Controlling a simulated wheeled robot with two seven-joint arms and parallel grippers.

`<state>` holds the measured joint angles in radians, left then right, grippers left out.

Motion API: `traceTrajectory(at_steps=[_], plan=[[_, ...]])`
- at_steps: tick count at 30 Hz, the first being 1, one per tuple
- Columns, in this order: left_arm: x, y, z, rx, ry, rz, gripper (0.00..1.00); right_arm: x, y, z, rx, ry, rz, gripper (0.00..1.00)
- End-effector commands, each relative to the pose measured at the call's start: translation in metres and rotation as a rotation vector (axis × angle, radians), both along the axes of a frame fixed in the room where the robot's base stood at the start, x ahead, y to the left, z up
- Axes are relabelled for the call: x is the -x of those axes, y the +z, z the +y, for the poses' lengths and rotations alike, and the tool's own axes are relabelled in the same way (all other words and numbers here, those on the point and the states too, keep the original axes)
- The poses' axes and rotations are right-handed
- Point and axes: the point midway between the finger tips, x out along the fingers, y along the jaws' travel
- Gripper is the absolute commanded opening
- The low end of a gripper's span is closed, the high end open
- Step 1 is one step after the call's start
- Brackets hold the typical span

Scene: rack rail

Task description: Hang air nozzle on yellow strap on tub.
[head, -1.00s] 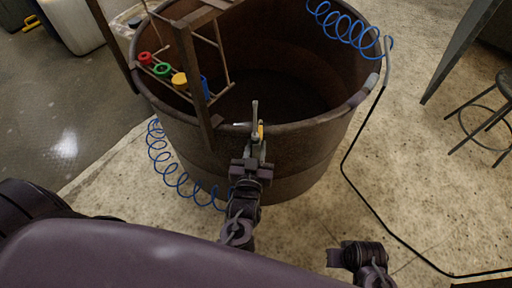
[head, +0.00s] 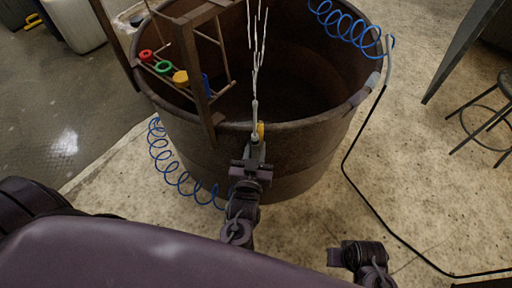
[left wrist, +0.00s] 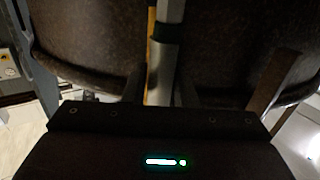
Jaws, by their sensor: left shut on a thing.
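The air nozzle (head: 254,112) is a slim grey metal tool pointing up at the near rim of the brown tub (head: 300,135). My left gripper (head: 256,160) is shut on it, just outside the tub wall. White streaks of spray (head: 256,50) rise from its tip. The yellow strap (head: 261,130) shows as a short strip at the rim, right beside the nozzle. In the left wrist view the nozzle (left wrist: 163,60) stands between the fingers, with the strap (left wrist: 152,50) close along its left side. I cannot tell whether they touch. My right gripper (head: 345,255) is low at the right, its jaws unclear.
A blue coiled hose (head: 178,178) hangs outside the tub at the left; another (head: 350,28) hangs at the far right rim. A wooden rack (head: 205,80) with coloured rings leans over the left rim. A dark bent pipe (head: 365,130) and a stool (head: 495,100) stand right.

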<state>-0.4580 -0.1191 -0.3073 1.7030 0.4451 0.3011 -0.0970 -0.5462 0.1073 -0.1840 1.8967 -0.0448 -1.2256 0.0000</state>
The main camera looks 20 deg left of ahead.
Motion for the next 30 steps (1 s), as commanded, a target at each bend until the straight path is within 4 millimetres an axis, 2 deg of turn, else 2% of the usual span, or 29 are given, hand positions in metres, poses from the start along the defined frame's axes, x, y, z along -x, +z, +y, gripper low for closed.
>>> traceTrajectory(at_steps=[2,3,9,19,20,22,30], plan=[[0.003,-0.006,-0.001,-0.001,-0.002,0.014,0.03,0.0,0.0,0.0,0.0,0.0,0.0,0.0],[0.004,-0.007,-0.001,-0.001,-0.002,0.015,0.28,0.0,0.0,0.0,0.0,0.0,0.0,0.0],[0.003,-0.005,-0.001,-0.001,-0.002,0.014,0.51,0.0,0.0,0.0,0.0,0.0,0.0,0.0],[0.003,-0.005,0.0,-0.001,-0.001,0.012,0.51,0.001,0.0,0.0,0.0,0.001,0.005,0.0],[0.002,-0.005,0.0,-0.001,-0.001,0.012,0.51,0.001,0.002,0.0,0.001,0.002,0.008,0.0],[0.004,-0.005,-0.001,-0.001,-0.001,0.012,0.51,-0.001,0.019,0.001,0.0,0.006,-0.003,0.0],[0.057,-0.002,-0.011,-0.001,-0.002,0.016,0.51,0.0,-0.004,-0.001,0.001,-0.003,-0.002,0.0]])
